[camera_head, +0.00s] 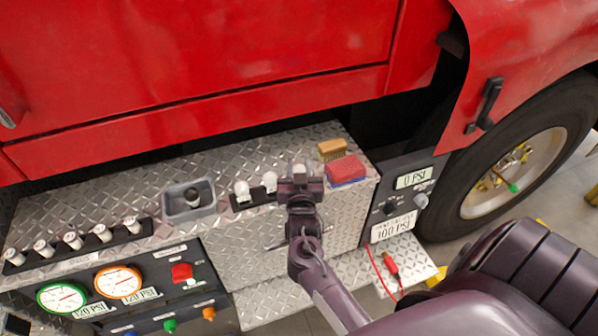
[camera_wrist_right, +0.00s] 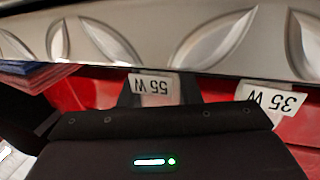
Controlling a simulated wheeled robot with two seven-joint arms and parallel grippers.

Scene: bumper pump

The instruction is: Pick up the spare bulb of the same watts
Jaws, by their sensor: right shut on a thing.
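My right gripper (camera_head: 299,182) is at the right end of a short black rack (camera_head: 254,200) on the diamond-plate step. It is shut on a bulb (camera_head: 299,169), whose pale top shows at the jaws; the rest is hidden. Two other white bulbs, one (camera_head: 241,190) and another (camera_head: 270,182), stand in the rack to its left. In the right wrist view, an upside-down "55 W" label (camera_wrist_right: 152,87) shows between the dark fingers, and a "35 W" label (camera_wrist_right: 270,98) lies to the right. The bulb itself cannot be made out there. My left gripper is not in view.
A grey bin (camera_head: 189,201) with a dark round thing stands left of the rack. A red-and-blue sponge (camera_head: 346,170) and a brush (camera_head: 331,149) lie close right. A long rack (camera_head: 80,247) holds several bulbs at left. The red truck body (camera_head: 200,60) overhangs behind.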

